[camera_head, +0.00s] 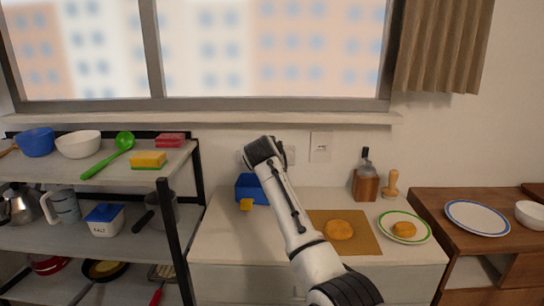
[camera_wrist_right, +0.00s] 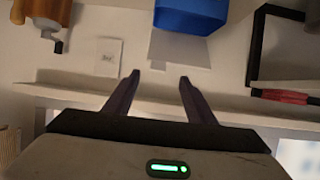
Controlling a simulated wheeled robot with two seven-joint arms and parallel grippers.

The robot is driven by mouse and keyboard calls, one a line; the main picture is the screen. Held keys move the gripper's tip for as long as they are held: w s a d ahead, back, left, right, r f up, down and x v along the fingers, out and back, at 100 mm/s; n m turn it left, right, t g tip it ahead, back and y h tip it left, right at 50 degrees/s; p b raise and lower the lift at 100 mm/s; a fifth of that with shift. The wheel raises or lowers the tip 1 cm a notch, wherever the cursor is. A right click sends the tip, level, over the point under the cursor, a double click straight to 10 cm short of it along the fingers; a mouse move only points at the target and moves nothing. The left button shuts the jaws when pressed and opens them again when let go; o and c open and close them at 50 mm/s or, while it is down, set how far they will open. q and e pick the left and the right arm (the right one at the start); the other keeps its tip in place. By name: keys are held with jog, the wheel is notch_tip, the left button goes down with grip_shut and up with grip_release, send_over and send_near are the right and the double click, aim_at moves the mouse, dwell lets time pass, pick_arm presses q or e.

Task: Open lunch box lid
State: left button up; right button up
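The blue lunch box (camera_head: 252,186) stands on the white counter near the wall, with a yellow latch (camera_head: 246,204) on its front. My right arm reaches in from the lower right of the head view, and its wrist is above and behind the box, hiding its gripper. In the right wrist view, my right gripper (camera_wrist_right: 158,77) shows two dark fingers spread apart with nothing between them. The blue box (camera_wrist_right: 190,12) is at that view's top edge, apart from the fingertips. Whether the lid is raised cannot be told. My left gripper is not in view.
An orange mat (camera_head: 372,246) with a round bun (camera_head: 338,230) lies right of the box. A green-rimmed plate (camera_head: 424,237), a wooden grinder (camera_head: 366,185) and a black-framed shelf (camera_head: 172,235) with bowls flank it. The window sill (camera_head: 210,117) is above.

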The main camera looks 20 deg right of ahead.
jog(key=shift+s, duration=0.1)
jog(key=b+v, duration=0.1)
jog(key=v, duration=0.9)
dwell(0.5)
jog(key=s+d+f+n+g+y, duration=0.1)
jog(key=s+f+n+g, duration=0.1)
jog(key=s+f, duration=0.9)
jog(key=s+f+n+g+y, duration=0.15)
jog(key=s+f, duration=0.55)
jog(key=f, duration=0.9)
jog(key=s+a+f+n+g+y, duration=0.1)
jog(key=s+a+f+g, duration=0.15)
jog(key=s, duration=0.65)
jog(key=s+a+f+n+g+y, duration=0.1)
jog(key=s+f+n+y, duration=0.15)
jog(key=s, duration=0.75)
jog(key=s+a+f+n+g, duration=0.1)
jog(key=s+a+f, duration=0.15)
jog(key=s, duration=0.65)
jog(key=w+a+f+t+y, duration=0.1)
jog(key=w+a+f+t, duration=0.1)
jog(key=f, duration=0.4)
jog(key=w+a+f+t+y, duration=0.1)
jog(key=w+a+f+t, duration=0.1)
jog(key=f, duration=0.5)
jog(key=shift+w+a+t+y, duration=0.2)
jog(key=shift+t+y, duration=0.1)
jog(key=shift+t, duration=0.2)
